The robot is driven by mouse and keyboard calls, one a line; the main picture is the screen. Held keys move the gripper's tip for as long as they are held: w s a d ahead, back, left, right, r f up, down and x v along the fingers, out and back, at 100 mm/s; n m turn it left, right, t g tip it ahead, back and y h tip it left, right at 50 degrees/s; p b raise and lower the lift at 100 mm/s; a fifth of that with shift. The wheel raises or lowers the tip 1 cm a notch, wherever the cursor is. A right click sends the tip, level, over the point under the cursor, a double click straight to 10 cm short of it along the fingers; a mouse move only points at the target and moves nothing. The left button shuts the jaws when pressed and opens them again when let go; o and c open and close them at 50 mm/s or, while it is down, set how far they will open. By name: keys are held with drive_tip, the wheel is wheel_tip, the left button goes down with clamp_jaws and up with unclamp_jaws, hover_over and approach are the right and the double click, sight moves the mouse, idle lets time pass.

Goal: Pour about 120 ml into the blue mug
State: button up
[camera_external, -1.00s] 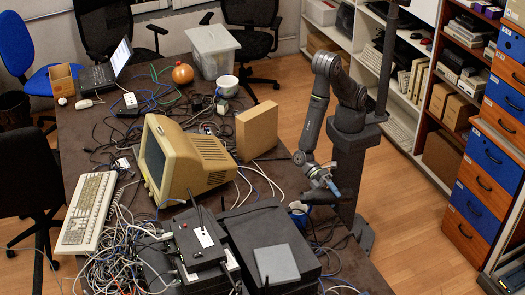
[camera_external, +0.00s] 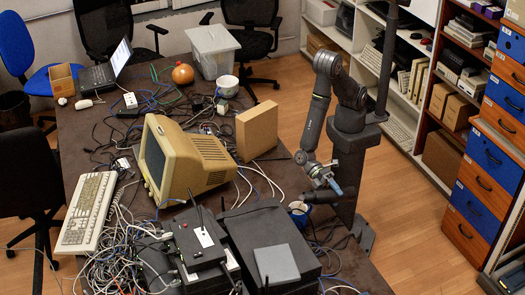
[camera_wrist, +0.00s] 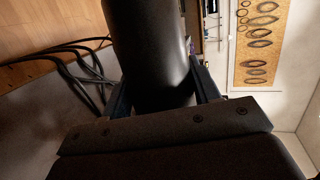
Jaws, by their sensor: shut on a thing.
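The blue mug (camera_external: 298,209) stands on the table near its right edge, beside the black boxes; its pale rim and a brownish inside show. My gripper (camera_external: 328,187) is just above and to the right of it, shut on a dark, bottle-like cylinder (camera_external: 322,197). The cylinder lies nearly level, its left end close to the mug's rim. I cannot make out a stream or the liquid level. In the wrist view the dark cylinder (camera_wrist: 148,45) sits between the two fingers of my gripper (camera_wrist: 165,98); its far end is out of frame. The mug does not show there.
Black boxes (camera_external: 262,240) stand close left of the mug, with loose cables around. A cardboard box (camera_external: 257,131) and a beige monitor (camera_external: 185,158) are farther back. The table's right edge is close by.

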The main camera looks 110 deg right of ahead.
sight(328, 202)
drive_tip(key=shift+r+m, duration=0.3)
drive_tip(key=shift+r, duration=0.2)
idle(1.7)
drive_tip(key=f+n, duration=0.1)
drive_tip(key=f, duration=0.1)
drive_tip(key=s+f+n+h, duration=0.1)
drive_tip(key=shift+f+t, duration=0.4)
drive_tip(key=shift+w+f+n+t, duration=0.15)
drive_tip(key=shift+f+n+t, duration=0.15)
drive_tip(key=shift+f+n, duration=0.2)
drive_tip(key=shift+f, duration=0.1)
idle(1.2)
